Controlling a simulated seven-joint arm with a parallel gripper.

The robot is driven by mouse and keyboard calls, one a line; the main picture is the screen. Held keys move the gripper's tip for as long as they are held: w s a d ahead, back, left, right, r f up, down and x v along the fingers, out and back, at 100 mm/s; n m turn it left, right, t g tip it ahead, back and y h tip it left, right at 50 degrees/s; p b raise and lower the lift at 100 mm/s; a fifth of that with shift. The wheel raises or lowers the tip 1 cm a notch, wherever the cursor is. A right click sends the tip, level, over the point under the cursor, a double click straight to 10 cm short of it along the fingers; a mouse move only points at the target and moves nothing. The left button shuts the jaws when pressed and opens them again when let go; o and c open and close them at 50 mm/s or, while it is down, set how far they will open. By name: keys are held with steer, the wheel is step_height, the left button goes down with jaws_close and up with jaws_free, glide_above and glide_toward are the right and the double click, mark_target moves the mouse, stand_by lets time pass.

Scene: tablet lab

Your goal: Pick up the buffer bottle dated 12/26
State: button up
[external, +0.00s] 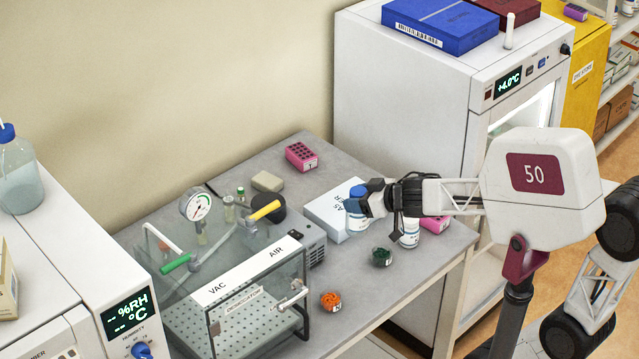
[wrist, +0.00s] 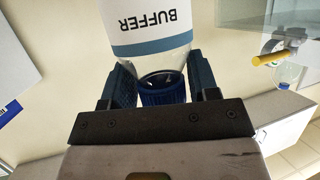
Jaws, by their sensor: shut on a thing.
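A buffer bottle with a white label and blue cap (external: 354,221) is at my gripper (external: 371,198) in the external view. In the wrist view, my gripper (wrist: 163,90) has its fingers on both sides of the blue cap of this buffer bottle (wrist: 150,30). "BUFFER" reads upside down on its label; no date shows. A second white-labelled bottle (external: 409,235) stands on the bench just under my wrist, its top hidden by the arm. Its date is too small to read.
A white box (external: 326,206) lies behind the held bottle. A clear desiccator (external: 250,290) stands at the left. A dish of dark green pieces (external: 381,257) and one of orange pieces (external: 330,301) sit in front. A pink rack (external: 301,156) is at the back.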

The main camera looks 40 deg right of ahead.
step_height(320, 180, up, 10)
steer(key=shift+f, duration=0.2)
stand_by(0.3)
stand_by(0.5)
